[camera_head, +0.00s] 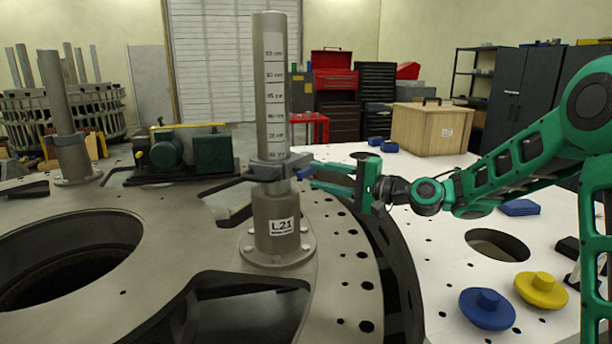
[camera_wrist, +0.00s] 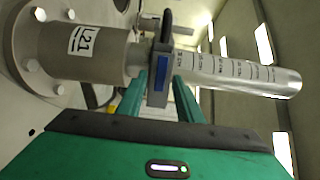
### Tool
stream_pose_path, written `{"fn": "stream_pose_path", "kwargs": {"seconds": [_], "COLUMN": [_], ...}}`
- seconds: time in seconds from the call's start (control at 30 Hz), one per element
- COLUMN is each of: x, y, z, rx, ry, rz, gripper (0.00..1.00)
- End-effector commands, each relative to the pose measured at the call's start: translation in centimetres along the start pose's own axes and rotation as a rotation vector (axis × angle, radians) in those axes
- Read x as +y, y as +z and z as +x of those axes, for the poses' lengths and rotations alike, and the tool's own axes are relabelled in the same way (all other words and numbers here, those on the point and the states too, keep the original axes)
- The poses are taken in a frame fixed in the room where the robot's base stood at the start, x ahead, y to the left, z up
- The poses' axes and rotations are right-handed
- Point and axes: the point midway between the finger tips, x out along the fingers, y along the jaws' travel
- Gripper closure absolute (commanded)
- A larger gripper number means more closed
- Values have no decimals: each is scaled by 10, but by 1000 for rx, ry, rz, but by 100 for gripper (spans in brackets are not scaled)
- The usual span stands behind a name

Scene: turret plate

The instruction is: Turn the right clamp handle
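A grey post labelled L21 (camera_head: 275,225) stands upright on the turret plate (camera_head: 190,250), with a grey clamp (camera_head: 268,170) around its middle. The blue-marked right clamp handle (camera_head: 305,173) sticks out from the clamp's right side, towards my gripper (camera_head: 314,175). In the wrist view the handle (camera_wrist: 161,76) lies between my two green fingers (camera_wrist: 158,92), and the post runs across sideways. The fingers are spread, one on each side of the handle, with gaps showing; I cannot see a firm contact. The clamp's far side is partly hidden.
The plate has a large round hole (camera_head: 70,260) at left and a dark cutout in front. Another post (camera_head: 62,115) and a green motor unit (camera_head: 185,150) stand behind. A white table (camera_head: 440,260) at right bears a wooden crate (camera_head: 432,128) and blue and yellow knobs (camera_head: 541,289).

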Motion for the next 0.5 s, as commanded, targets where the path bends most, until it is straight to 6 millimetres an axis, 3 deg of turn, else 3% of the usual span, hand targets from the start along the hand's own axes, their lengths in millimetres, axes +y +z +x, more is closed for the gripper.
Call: {"fn": "stream_pose_path", "kwargs": {"seconds": [0.2, 0.5], "x": [0, 0], "y": [2, 2], "z": [34, 48], "rx": [-4, -1], "ry": [-1, 0], "rz": [0, -1], "gripper": [67, 67]}}
